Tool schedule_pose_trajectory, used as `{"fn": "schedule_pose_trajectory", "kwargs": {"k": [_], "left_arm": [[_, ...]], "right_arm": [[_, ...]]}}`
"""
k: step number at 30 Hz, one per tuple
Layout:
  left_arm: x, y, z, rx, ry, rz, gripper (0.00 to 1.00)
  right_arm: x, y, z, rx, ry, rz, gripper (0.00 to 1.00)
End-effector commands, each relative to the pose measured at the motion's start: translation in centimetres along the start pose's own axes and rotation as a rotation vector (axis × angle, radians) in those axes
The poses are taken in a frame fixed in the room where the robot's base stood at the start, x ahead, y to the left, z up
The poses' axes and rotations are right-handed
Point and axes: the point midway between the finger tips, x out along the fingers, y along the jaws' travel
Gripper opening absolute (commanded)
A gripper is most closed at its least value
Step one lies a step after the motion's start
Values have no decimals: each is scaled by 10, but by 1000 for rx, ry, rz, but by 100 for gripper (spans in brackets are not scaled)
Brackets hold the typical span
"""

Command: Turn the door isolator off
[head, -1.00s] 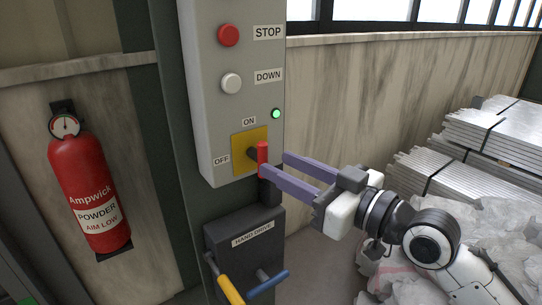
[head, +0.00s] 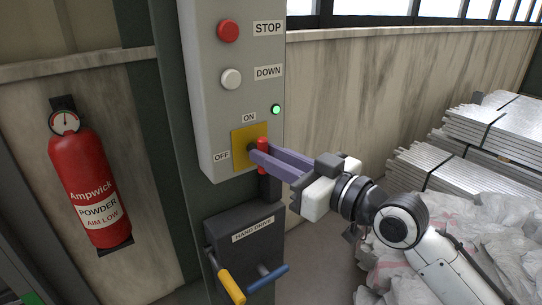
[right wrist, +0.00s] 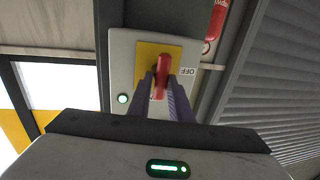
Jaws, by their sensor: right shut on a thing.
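The door isolator is a red handle (head: 262,147) on a yellow plate (head: 238,158) low on the grey control box, with ON marked above the plate and OFF to its left. The handle stands upright, towards ON. My right gripper (head: 264,158) has its purple fingers shut on the red handle, reaching in from the right. In the right wrist view the red handle (right wrist: 162,76) lies between the two fingers (right wrist: 163,92). Part of the handle is hidden by the fingers in the head view. My left gripper is not in view.
A green lamp (head: 276,109) is lit on the box, below the STOP (head: 228,31) and DOWN (head: 231,79) buttons. The hand drive box (head: 244,236) with its crank sits below. A fire extinguisher (head: 88,175) hangs at left. Stacked metal sheets (head: 490,130) lie at right.

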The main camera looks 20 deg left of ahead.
Motion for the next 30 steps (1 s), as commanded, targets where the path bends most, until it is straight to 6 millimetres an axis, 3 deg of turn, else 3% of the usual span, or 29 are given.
{"fn": "schedule_pose_trajectory", "kwargs": {"k": [11, 30], "left_arm": [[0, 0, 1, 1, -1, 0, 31], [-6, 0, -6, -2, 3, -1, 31]], "right_arm": [[0, 0, 2, 145, 28, -1, 0], [0, 1, 4, 727, 143, -2, 0]]}}
